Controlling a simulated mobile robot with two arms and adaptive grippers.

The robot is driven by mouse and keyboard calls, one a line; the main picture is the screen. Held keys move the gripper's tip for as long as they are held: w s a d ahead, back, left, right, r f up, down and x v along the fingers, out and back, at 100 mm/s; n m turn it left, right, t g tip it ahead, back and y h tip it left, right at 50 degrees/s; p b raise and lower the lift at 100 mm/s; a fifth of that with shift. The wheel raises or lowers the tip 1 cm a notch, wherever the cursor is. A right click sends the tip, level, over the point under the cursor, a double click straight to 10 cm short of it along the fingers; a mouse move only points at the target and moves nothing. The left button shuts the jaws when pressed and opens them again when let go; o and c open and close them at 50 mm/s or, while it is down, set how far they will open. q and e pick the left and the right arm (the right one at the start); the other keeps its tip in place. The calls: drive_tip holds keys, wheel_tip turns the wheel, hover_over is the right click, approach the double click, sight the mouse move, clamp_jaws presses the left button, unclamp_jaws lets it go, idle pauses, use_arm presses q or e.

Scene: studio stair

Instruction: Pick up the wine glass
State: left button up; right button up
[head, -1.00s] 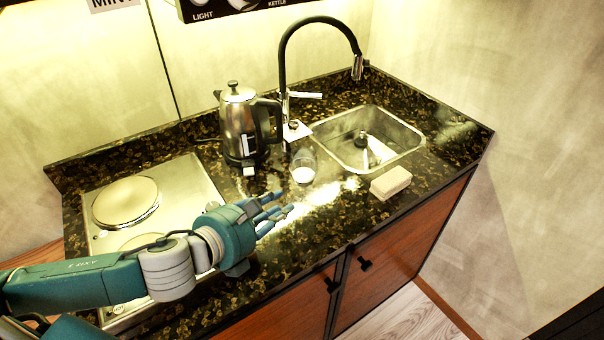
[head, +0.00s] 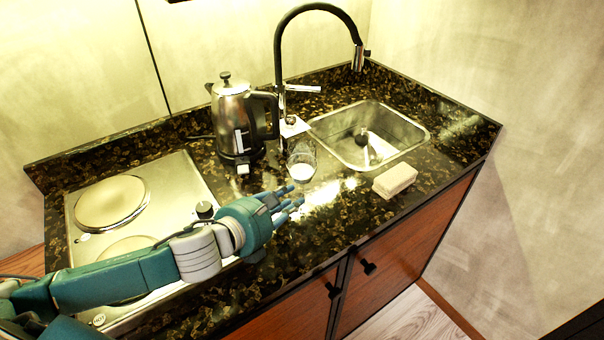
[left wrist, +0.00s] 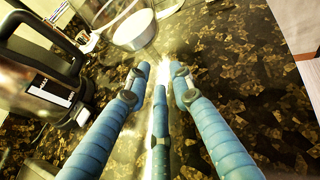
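The clear wine glass (head: 301,163) stands on the dark speckled counter, between the kettle and the sink. Its round base or foot cannot be made out clearly. My left gripper (head: 290,196) is open and empty, with its fingers extended just in front of the glass and slightly apart from it. In the left wrist view, the glass (left wrist: 132,30) shows at the top, beyond the fingertips of the left gripper (left wrist: 160,78). My right gripper is not in view.
A steel kettle (head: 235,122) stands left of the glass. The sink (head: 400,148) with a black tap (head: 279,60) lies to the right. A pale sponge-like block (head: 395,180) sits near the front edge. The hob (head: 165,195) is at left.

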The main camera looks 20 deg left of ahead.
sight(301, 190)
use_arm(q)
drive_tip(key=x, duration=0.2)
drive_tip(key=r+p+x, duration=0.1)
drive_tip(key=x, duration=0.1)
drive_tip(key=shift+w+d, duration=0.15)
drive_tip(key=shift+w, duration=0.1)
drive_tip(key=shift+w+d+f, duration=0.1)
drive_tip(key=shift+w+f, duration=0.25)
drive_tip(key=shift+w, duration=0.1)
clamp_jaws()
drive_tip(key=shift+r, duration=0.1)
drive_tip(key=shift+r, duration=0.2)
